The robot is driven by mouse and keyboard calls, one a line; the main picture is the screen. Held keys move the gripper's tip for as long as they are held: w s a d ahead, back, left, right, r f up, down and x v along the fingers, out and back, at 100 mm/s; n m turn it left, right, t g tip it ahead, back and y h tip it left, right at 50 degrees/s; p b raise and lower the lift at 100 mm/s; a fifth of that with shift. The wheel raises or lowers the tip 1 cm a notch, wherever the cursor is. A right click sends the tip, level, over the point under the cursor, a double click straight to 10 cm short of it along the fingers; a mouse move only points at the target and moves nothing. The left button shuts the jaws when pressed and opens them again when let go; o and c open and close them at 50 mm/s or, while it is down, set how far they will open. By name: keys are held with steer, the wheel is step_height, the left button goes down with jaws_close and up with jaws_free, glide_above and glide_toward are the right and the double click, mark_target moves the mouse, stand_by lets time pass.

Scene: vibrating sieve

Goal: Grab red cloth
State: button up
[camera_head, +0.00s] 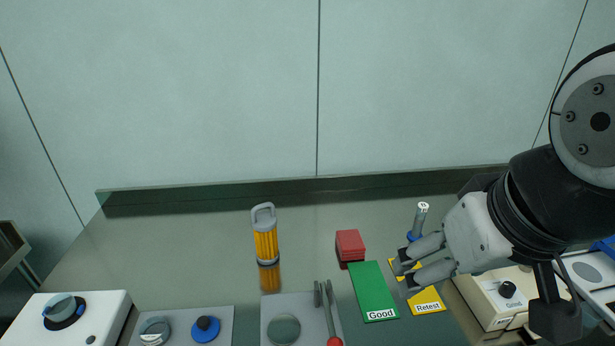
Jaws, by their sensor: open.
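The red cloth (350,243) is a small folded red block on the grey table, just behind the green "Good" mat. My gripper (405,276) is at the right, over the yellow "Retest" mat, with its fingers pointing left. It is open, and no object shows between its fingertips. It is to the right of and nearer than the red cloth, apart from it in the picture. The cloth is fully in view; my gripper hides part of the yellow mat.
The green mat (374,290) lies between cloth and front. The yellow mat (428,300) lies under my gripper. A vial with a blue base (420,218) stands behind my gripper. A yellow-and-grey cylinder (265,240) stands left. A fork-like tool (328,305) lies in front.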

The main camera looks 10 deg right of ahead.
steer(key=shift+o, duration=0.5)
steer(key=o, duration=0.5)
steer(key=shift+w, duration=0.1)
steer(key=shift+c, duration=0.2)
steer(key=m+g+b, duration=0.2)
steer(key=m+g, duration=0.3)
steer(key=m, duration=1.3)
glide_above(351, 239)
step_height(351, 239, down, 15)
steer(key=f, duration=0.8)
steer(key=shift+a+f, duration=0.1)
steer(key=shift+a, duration=0.1)
steer(key=shift+d+f+p, duration=0.15)
steer(key=shift+f+p, duration=0.25)
steer(key=shift+f, duration=2.1)
